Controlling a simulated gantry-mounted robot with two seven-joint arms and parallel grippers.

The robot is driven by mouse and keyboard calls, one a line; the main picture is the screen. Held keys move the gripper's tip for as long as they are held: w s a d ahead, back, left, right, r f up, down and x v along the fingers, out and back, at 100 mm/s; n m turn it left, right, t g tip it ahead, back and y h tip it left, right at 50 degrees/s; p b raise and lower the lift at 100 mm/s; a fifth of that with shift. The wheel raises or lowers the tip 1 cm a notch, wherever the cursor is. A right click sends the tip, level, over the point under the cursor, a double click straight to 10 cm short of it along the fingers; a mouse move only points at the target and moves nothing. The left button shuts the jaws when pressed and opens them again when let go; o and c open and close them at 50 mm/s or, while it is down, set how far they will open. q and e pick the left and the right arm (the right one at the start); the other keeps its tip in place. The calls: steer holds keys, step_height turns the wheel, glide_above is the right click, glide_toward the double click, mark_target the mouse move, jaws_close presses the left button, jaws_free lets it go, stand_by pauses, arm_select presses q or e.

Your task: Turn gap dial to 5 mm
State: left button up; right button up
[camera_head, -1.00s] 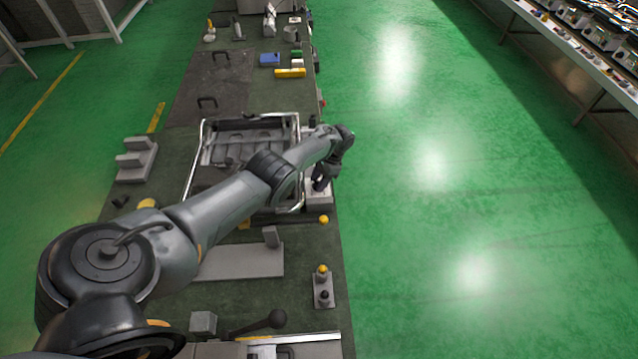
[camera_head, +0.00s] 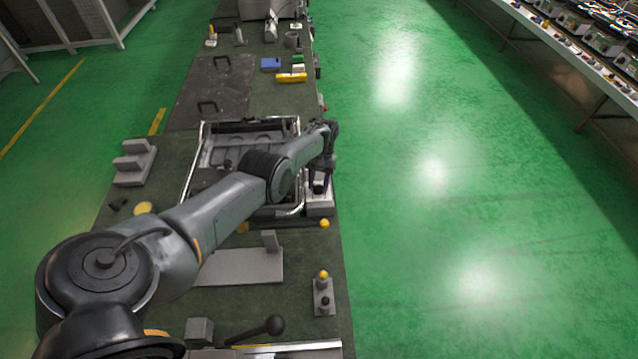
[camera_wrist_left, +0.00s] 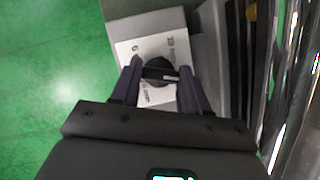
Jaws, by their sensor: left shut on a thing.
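The gap dial (camera_wrist_left: 159,70) is a dark round knob with a pale pointer line on a white marked plate (camera_wrist_left: 128,48), seen in the left wrist view. The pointer line lies roughly across the picture, aimed to the right; the markings are too small to read surely. My left gripper (camera_head: 318,186) is over the dial box (camera_head: 321,210) at the bench's right edge. In the left wrist view its two fingers (camera_wrist_left: 160,80) stand on either side of the knob and are shut on it. The right gripper is not in view.
A metal-framed tray (camera_head: 203,150) lies beside the dial box on the green bench. A yellow ball knob (camera_head: 324,224) is just in front of the box. A small box with a yellow-topped knob (camera_head: 323,296) stands nearer. Open floor (camera_head: 450,200) lies to the right.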

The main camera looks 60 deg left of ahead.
arm_select(q)
steer(key=shift+n, duration=0.5)
steer(key=o, duration=1.1)
steer(key=shift+c, duration=0.2)
steer(key=v, duration=1)
steer(key=shift+a+r+b, duration=0.3)
steer(key=shift+r+b, duration=0.05)
steer(key=shift+b, duration=0.05)
